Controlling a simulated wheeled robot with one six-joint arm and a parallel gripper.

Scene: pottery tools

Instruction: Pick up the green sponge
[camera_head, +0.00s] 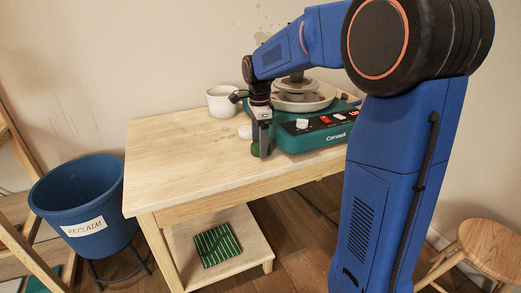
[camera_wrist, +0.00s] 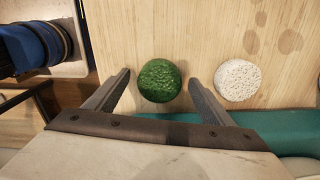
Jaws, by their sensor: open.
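The green sponge (camera_wrist: 159,81) is a round, dark green disc lying on the wooden table top. In the wrist view it sits between and just beyond my two open fingers, nearer the middle of the gap. My gripper (camera_wrist: 158,88) is open and empty, pointing down over the table. In the head view my gripper (camera_head: 262,146) is beside the teal pottery wheel, and the green sponge (camera_head: 255,149) shows partly behind the finger. I cannot tell whether the fingers touch it.
A white speckled round sponge (camera_wrist: 237,80) lies right of the green one. The teal wheel (camera_head: 311,137) stands close by, with a white cup (camera_head: 222,101) behind. A blue bucket (camera_head: 76,203) is left of the table; a stool (camera_head: 489,247) is at right. The table's left part is clear.

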